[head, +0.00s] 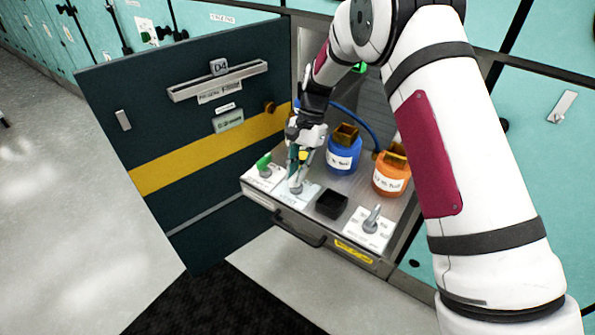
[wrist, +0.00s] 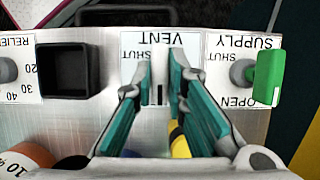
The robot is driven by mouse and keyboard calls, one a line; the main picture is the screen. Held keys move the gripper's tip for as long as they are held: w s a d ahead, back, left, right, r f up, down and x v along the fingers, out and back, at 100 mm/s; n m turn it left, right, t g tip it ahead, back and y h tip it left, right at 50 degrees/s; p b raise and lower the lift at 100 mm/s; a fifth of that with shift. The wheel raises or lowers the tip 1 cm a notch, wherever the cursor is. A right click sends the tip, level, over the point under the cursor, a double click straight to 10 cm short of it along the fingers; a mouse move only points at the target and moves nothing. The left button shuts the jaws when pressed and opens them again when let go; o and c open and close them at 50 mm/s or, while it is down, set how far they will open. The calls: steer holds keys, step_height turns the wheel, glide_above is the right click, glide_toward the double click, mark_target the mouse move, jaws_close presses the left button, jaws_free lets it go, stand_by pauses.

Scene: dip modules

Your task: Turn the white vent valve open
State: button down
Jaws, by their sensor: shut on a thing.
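The vent plate (head: 300,200) is on the pulled-out shelf, between the supply and relief plates. It also shows in the wrist view, with its VENT label (wrist: 160,40) upside down. My gripper (head: 296,179) points down over this plate, its teal fingers around the vent valve. In the wrist view my gripper (wrist: 159,70) has a finger on each side of the plate's middle, shut on the valve handle. The fingers hide most of the white handle, so I cannot tell its angle. A grey valve base (head: 295,188) shows just below the fingertips.
The green-handled supply valve (head: 264,162) is close on the left. A black open box (head: 331,204) and the grey relief valve (head: 371,218) are to the right. Blue (head: 343,157) and orange (head: 390,178) bottles stand behind. The open dark door (head: 190,130) is at left.

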steer(key=c, duration=1.6)
jaws_free()
steer(key=v, duration=1.2)
